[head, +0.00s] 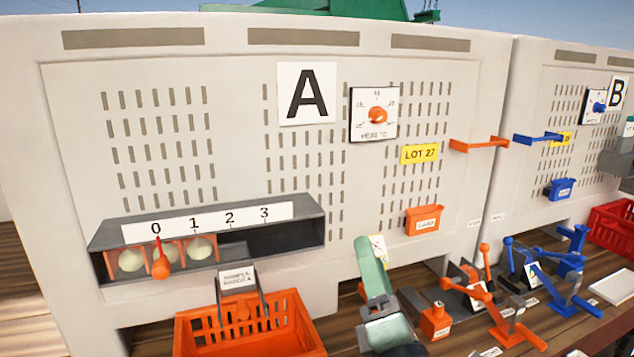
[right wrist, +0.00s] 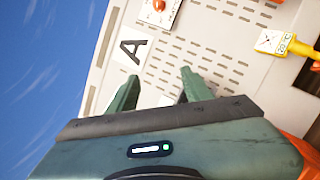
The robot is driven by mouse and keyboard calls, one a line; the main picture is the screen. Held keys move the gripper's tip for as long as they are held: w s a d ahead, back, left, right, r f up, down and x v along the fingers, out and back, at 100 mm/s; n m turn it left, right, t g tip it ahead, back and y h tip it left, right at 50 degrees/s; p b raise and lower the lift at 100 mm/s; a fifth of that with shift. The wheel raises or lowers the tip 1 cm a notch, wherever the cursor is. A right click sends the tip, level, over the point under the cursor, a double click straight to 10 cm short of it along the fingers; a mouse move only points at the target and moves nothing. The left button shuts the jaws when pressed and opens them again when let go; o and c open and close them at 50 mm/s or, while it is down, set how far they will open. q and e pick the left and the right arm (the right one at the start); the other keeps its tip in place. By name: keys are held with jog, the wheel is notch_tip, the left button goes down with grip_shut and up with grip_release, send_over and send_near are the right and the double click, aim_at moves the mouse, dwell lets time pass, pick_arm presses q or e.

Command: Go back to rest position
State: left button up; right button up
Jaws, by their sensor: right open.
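My right gripper (head: 370,265) is in the lower middle of the head view, raised in front of the lower part of the panel marked A (head: 235,185). In the right wrist view its two green fingers (right wrist: 157,92) stand apart with nothing between them. My left gripper is in neither view. Several pale round onions (head: 200,248) sit in the left part of a grey slot shelf (head: 285,241) marked 0 to 3.
An orange basket (head: 245,335) stands below the shelf. A dial (head: 377,114) and a small orange bin (head: 425,219) are on the panel. Orange and blue lever fixtures (head: 500,315) crowd the wooden bench at right. A red crate (head: 612,230) is at the far right.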

jog(key=s+d+f+m+g+h, duration=0.25)
jog(key=f+m, duration=0.25)
jog(key=f, duration=0.3)
jog(key=s+d+f+m+g+h, duration=0.1)
jog(key=d+f+m+g, duration=0.35)
jog(key=f, duration=0.35)
jog(key=s+d+f+m+g+h, duration=0.1)
jog(key=s+d+f+m+g, duration=0.15)
jog(key=f+m, duration=0.4)
jog(key=s+d+f+m+g+y, duration=0.1)
jog(key=s+d+f+m+g, duration=0.2)
jog(key=s+f+m+g, duration=1.1)
jog(key=s+f+n+t+b, duration=0.1)
jog(key=s+f+n+b, duration=0.15)
jog(key=f, duration=0.95)
jog(key=s+f+n+t+b, duration=0.1)
jog(key=s+f+n+b, duration=0.15)
jog(key=f, duration=0.95)
jog(key=s+f+n+t+b, duration=0.2)
jog(key=f+b, duration=0.1)
jog(key=f, duration=0.9)
jog(key=s+d+f+g+b, duration=0.1)
jog(key=s+f+b, duration=0.1)
jog(key=s+f, duration=0.6)
jog(key=s+d+f+b, duration=0.2)
jog(key=s+f, duration=0.7)
jog(key=f, duration=0.6)
jog(key=shift+f+g+b, duration=0.3)
jog(key=shift+g+b, duration=0.05)
jog(key=shift+b, duration=0.45)
